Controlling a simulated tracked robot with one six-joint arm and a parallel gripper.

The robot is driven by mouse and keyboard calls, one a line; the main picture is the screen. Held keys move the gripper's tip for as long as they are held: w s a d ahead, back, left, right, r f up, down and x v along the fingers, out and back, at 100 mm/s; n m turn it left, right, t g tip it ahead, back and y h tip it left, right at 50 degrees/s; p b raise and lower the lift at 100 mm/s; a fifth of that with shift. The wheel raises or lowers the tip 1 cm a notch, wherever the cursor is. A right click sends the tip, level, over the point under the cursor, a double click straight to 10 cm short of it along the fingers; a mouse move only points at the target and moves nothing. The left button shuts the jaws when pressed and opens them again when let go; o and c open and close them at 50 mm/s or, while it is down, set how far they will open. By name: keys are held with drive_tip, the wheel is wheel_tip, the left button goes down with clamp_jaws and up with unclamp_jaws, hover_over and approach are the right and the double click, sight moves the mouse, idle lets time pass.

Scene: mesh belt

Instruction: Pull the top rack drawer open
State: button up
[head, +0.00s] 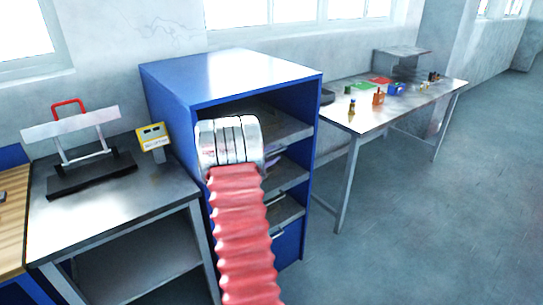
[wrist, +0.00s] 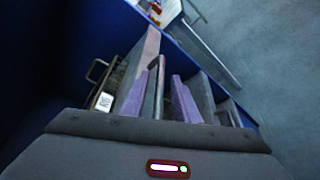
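The blue rack (head: 225,72) stands in the middle of the head view, with grey drawers stacked in its open front. The top drawer (head: 289,129) is partly hidden behind my silver wrist, and I cannot tell how far out it sits. In the wrist view, my gripper (wrist: 162,74) has two purple fingers spread apart. A thin grey bar (wrist: 160,92), looking like a drawer handle, lies between them, with small gaps seeming to show on both sides.
Another handle (wrist: 97,70) and a white label (wrist: 104,101) show left of the fingers. A metal table (head: 120,205) with a yellow device (head: 153,137) stands left of the rack. A long table (head: 400,98) with small items stands right. The floor at right is clear.

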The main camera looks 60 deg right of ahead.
drive_tip(key=shift+c, duration=0.3)
clamp_jaws()
idle(0.3)
drive_tip(key=shift+a, duration=0.2)
drive_tip(key=shift+d, duration=0.1)
